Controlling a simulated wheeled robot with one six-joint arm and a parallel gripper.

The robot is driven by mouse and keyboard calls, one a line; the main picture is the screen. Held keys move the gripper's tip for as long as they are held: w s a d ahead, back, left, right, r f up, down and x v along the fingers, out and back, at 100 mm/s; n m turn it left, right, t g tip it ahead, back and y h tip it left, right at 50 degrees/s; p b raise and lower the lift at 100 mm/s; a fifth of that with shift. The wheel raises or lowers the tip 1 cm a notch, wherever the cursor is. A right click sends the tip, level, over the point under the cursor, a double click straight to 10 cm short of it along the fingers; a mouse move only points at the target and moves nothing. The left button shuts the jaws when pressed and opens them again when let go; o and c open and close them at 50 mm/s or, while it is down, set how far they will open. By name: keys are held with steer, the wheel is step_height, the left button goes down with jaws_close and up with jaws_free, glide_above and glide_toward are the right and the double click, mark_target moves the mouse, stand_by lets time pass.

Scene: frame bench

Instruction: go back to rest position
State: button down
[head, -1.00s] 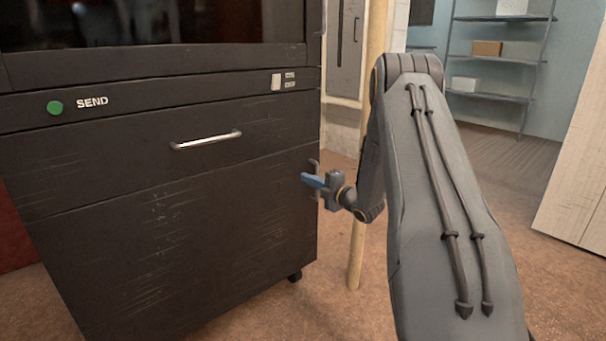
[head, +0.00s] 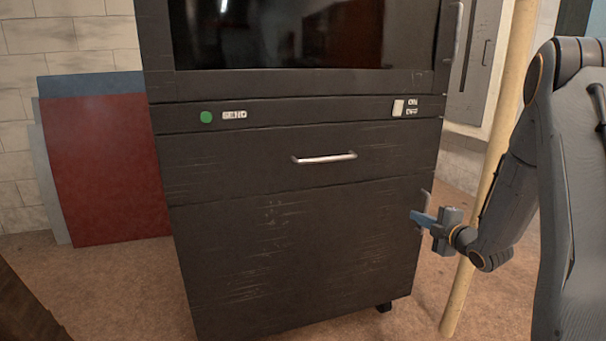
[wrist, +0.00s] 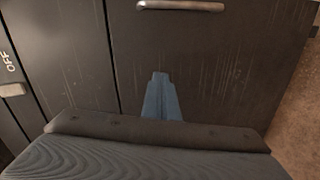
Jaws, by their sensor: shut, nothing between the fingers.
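My gripper (head: 424,218) is at the right of the head view, in front of the right edge of a black cabinet (head: 290,250). Its blue fingers are shut with nothing between them, and they point left. In the wrist view the blue fingertips (wrist: 161,84) are together in front of the cabinet's dark lower panel. I cannot tell how far they are from the panel. My arm is bent, with its upper link along the right edge of the head view.
A pale pole (head: 490,180) stands behind my arm. Red and blue panels (head: 108,165) lean on the left wall. Floor shows in front.

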steer(key=s+a+r+m+g+h, duration=0.1)
steer(key=a+m+g, duration=0.1)
steer(key=a, duration=0.4)
steer(key=s+a+r+m+g+h, duration=0.1)
steer(key=a+r+m+g, duration=0.1)
steer(key=a, duration=0.5)
steer(key=s+a+r+m+g+h, duration=0.1)
steer(key=s+a+m+g, duration=0.25)
steer(key=s+a, duration=0.65)
steer(key=s+a+r+m+g, duration=0.1)
steer(key=s+a+m+g, duration=0.2)
steer(key=s, duration=0.8)
steer(key=s+a+m+g, duration=0.15)
steer(key=s+a, duration=0.35)
steer(key=s, duration=0.6)
steer(key=s+a+r+m+g, duration=0.1)
steer(key=s+a+m+g, duration=0.2)
steer(key=s, duration=0.8)
steer(key=d+r+m+p, duration=0.4)
steer(key=d+r+p, duration=1)
steer(key=p, duration=1)
steer(key=shift+s+r+h, duration=0.35)
steer(key=shift+r+h, duration=0.05)
steer(key=shift+r, duration=1.5)
